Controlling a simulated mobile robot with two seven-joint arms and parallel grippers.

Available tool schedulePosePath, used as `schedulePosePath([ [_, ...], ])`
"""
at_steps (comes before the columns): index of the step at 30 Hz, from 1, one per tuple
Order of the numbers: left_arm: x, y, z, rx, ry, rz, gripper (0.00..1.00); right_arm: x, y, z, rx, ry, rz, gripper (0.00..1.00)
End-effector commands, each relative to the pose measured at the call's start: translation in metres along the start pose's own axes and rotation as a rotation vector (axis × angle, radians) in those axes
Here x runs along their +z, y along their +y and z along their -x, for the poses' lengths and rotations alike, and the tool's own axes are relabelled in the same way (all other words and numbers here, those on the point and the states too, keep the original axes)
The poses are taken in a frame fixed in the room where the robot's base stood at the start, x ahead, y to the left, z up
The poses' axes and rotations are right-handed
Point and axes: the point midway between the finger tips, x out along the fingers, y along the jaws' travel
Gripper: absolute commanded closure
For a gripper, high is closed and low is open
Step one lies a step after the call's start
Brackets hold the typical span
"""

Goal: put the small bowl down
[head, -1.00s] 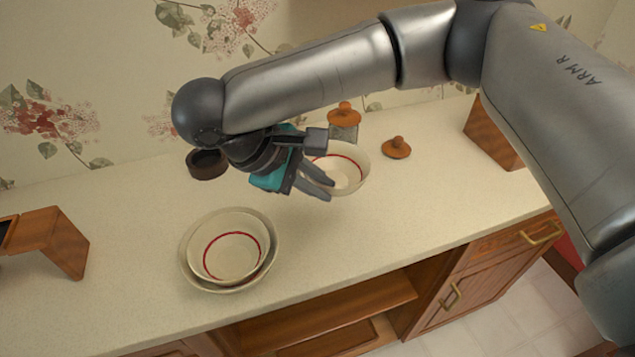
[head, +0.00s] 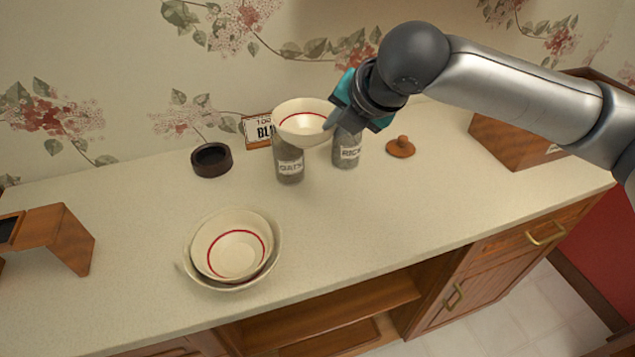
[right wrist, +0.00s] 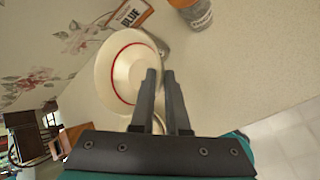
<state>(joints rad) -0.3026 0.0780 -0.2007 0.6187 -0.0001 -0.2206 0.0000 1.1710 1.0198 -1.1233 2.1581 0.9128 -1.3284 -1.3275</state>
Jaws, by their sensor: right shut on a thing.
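The small cream bowl (head: 298,128) with a red ring inside is held up above the back of the counter in the head view, in front of the glass jars. My right gripper (head: 334,121) is shut on its right rim. In the right wrist view the bowl (right wrist: 116,76) lies just beyond and left of the fingertips (right wrist: 160,84). Another cream bowl with a red ring (head: 234,248) sits nested in a wider bowl (head: 271,268) on the counter at left. My left gripper is not in view.
Two labelled jars (head: 290,168) (head: 347,150) stand below and behind the held bowl. A dark round dish (head: 211,160), a sign (head: 256,130), a wooden lid (head: 401,147) and wooden boxes (head: 515,140) (head: 62,238) are around. The counter's middle and right front (head: 400,205) is clear.

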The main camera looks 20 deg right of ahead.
Motion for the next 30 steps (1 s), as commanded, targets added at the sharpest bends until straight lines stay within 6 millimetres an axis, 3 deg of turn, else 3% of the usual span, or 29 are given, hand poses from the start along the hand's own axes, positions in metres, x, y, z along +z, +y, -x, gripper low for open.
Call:
schedulePosePath([
  [6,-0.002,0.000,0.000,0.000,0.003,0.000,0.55,0.020,0.001,0.009,0.055,0.064,0.107,1.00],
  [11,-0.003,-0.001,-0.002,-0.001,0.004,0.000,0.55,0.022,-0.001,0.007,0.069,0.083,0.138,1.00],
  [24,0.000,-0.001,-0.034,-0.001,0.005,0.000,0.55,-0.022,-0.056,-0.076,0.068,0.086,0.141,1.00],
  [30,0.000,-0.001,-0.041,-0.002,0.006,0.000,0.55,-0.032,-0.069,-0.097,0.070,0.083,0.141,1.00],
])
